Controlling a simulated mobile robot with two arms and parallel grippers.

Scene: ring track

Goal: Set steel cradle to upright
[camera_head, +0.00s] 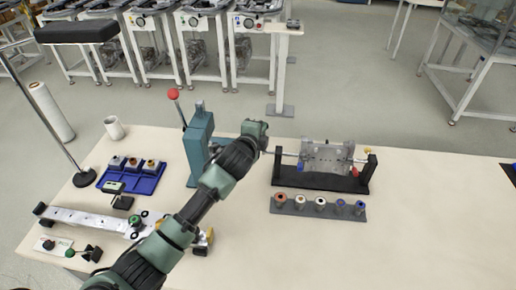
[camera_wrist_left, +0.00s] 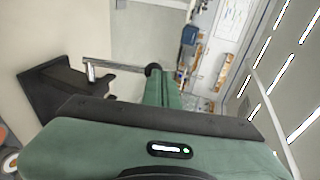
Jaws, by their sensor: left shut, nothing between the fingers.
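The steel cradle (camera_head: 326,156) is a grey metal piece on a horizontal shaft between two black end posts of a long black base (camera_head: 318,183). Red and blue parts show at its lower edges. I cannot tell its exact tilt. My left gripper (camera_head: 262,134) is shut and empty, just left of the shaft's left end. In the left wrist view, its green fingers (camera_wrist_left: 164,88) are beside a steel rod (camera_wrist_left: 115,62) with a black end knob (camera_wrist_left: 153,70). I cannot tell whether they touch. The black end post (camera_wrist_left: 58,88) stands at left. My right gripper is not in view.
A rack of several capped pieces (camera_head: 318,206) lies in front of the base. A teal press (camera_head: 199,143) with a red knob stands left of my gripper, beside a blue tray (camera_head: 132,178).

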